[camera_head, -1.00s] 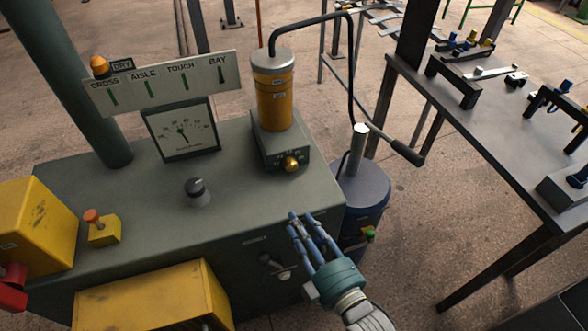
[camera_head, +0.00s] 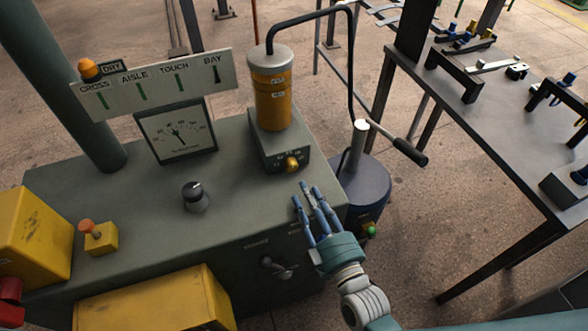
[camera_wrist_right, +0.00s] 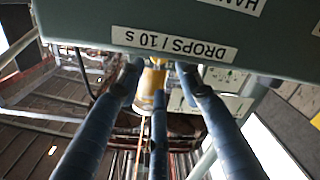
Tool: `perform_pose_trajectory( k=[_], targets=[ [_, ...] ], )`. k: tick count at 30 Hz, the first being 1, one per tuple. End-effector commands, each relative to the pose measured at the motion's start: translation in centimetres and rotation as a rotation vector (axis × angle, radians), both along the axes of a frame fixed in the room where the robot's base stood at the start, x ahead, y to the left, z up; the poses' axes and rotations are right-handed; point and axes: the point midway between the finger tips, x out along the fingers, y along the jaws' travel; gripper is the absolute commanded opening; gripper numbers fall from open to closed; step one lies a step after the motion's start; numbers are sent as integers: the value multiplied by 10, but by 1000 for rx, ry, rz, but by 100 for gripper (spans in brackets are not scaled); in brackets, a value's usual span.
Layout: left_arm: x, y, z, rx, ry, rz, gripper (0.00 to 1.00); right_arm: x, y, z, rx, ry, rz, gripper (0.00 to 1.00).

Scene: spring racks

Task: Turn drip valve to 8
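A brass knob (camera_head: 292,164) sits on the front of a dark grey block with small numbers above it, under a yellow cylinder (camera_head: 271,98). It looks like the drip valve; its setting is too small to read. My right gripper (camera_head: 306,194) is open and empty, its blue fingers spread, just in front of and below the knob, apart from it. In the right wrist view the fingers (camera_wrist_right: 158,88) frame a yellow, brass-like part, and a "DROPS / 10 S" label (camera_wrist_right: 174,44) appears upside down on a dark green edge. My left gripper is not in view.
A black hose hangs by the blue drum (camera_head: 365,190). A dark table (camera_head: 505,115) stands right.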

Motion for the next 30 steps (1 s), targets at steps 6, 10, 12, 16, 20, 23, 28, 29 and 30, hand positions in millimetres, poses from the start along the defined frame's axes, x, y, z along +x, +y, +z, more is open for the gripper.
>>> perform_pose_trajectory(
  k=[6,10,12,16,20,23,28,29,30],
  targets=[
    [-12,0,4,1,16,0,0,42,16,3,1,-3,-1,35],
    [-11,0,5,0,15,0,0,61,23,2,1,-2,-1,35],
    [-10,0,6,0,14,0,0,68,25,1,1,-2,-1,35],
    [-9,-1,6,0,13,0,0,75,28,1,0,-2,0,35],
    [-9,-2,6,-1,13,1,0,77,29,1,0,0,0,35],
    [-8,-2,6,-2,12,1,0,77,29,1,0,-1,1,35],
    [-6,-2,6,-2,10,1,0,77,29,1,0,-1,0,15],
    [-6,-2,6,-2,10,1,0,77,29,1,0,-1,0,9],
    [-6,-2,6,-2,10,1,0,77,29,1,0,-1,0,1]
  ],
)
